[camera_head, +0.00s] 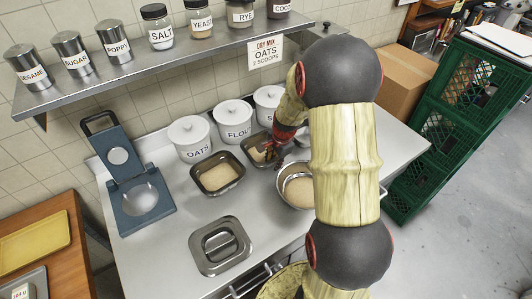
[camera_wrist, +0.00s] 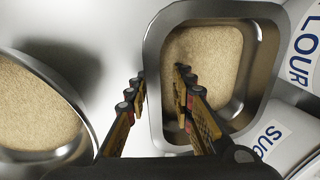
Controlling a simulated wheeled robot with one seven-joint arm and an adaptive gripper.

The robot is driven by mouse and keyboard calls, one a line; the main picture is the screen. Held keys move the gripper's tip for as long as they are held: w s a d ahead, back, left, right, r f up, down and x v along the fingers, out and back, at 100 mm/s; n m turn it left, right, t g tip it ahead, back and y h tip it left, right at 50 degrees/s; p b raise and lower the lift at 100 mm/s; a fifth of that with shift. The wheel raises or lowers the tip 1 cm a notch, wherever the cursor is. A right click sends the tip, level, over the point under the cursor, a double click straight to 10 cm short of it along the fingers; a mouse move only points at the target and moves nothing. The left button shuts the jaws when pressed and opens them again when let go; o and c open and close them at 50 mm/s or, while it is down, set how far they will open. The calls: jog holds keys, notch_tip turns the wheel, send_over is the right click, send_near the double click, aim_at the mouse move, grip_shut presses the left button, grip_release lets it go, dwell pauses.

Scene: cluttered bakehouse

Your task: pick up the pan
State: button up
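A rectangular metal pan (camera_head: 248,158) with beige grainy contents stands on the counter in front of the flour and sugar canisters. It fills the right half of the wrist view (camera_wrist: 152,50). My gripper (camera_wrist: 161,76) is open, with its fingers on either side of the pan's near-left wall: one outside over the counter, one inside over the contents. I cannot tell whether either finger touches. In the head view my gripper (camera_head: 276,153) is at this pan's right side, partly hidden by my arm. A second similar pan (camera_head: 205,190) stands to the left.
A round metal bowl (camera_head: 285,189) with similar contents is close by, at left in the wrist view (camera_wrist: 78,100). Canisters (camera_head: 234,121) stand behind the pans. A lidded metal container (camera_head: 220,262) and a blue scale (camera_head: 140,200) are left. A jar shelf (camera_head: 150,68) overhangs the counter's back.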

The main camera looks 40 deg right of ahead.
jog(key=shift+c, duration=1.2)
grip_shut()
